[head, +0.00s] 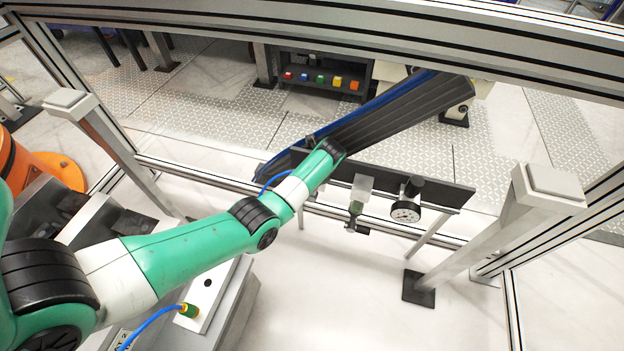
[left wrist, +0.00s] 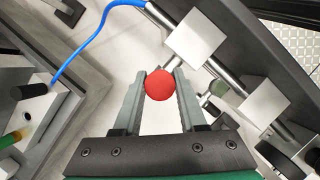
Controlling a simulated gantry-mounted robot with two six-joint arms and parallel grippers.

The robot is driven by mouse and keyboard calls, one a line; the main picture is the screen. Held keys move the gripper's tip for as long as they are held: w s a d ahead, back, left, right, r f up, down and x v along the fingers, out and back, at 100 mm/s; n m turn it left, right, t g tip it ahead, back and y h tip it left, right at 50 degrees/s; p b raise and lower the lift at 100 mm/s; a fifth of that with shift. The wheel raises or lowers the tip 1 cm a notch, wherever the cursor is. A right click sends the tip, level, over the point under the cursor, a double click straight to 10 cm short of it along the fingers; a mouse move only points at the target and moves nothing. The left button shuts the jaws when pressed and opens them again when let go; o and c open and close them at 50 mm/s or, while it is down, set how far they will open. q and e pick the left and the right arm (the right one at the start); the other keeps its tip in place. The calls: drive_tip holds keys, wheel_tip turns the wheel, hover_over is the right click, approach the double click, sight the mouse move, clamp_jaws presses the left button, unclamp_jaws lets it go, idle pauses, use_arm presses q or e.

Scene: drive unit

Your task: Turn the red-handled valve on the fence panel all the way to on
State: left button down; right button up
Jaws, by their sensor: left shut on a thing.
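The red valve handle (left wrist: 160,84) shows as a round red end between the two fingers of my left gripper (left wrist: 160,78) in the left wrist view. The gripper is shut on it, with a grey finger on each side. Behind the handle, metal pipe with pale square blocks (left wrist: 195,36) runs diagonally along the dark fence panel (left wrist: 238,28). In the head view the panel (head: 440,193) stands at the middle right. My green left arm reaches it from the left and hides the handle and fingertips there. My right gripper is in neither view.
A round gauge (head: 406,212) and a pale filter unit (head: 361,190) sit on the panel to the right of my arm. A blue hose (left wrist: 75,45) curves at upper left in the wrist view. Fence posts (head: 490,225) stand either side.

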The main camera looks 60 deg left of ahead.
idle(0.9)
use_arm(q)
drive_tip(key=w+g+y+b, duration=0.1)
drive_tip(key=b, duration=0.1)
drive_tip(key=d+g+b, duration=0.1)
drive_tip(key=b, duration=0.2)
drive_tip(key=shift+w+d+f+y+b, duration=0.2)
drive_tip(key=shift+w+d+y+b, duration=0.1)
drive_tip(key=shift+w+y, duration=0.1)
drive_tip(key=shift+c, duration=2.3)
unclamp_jaws()
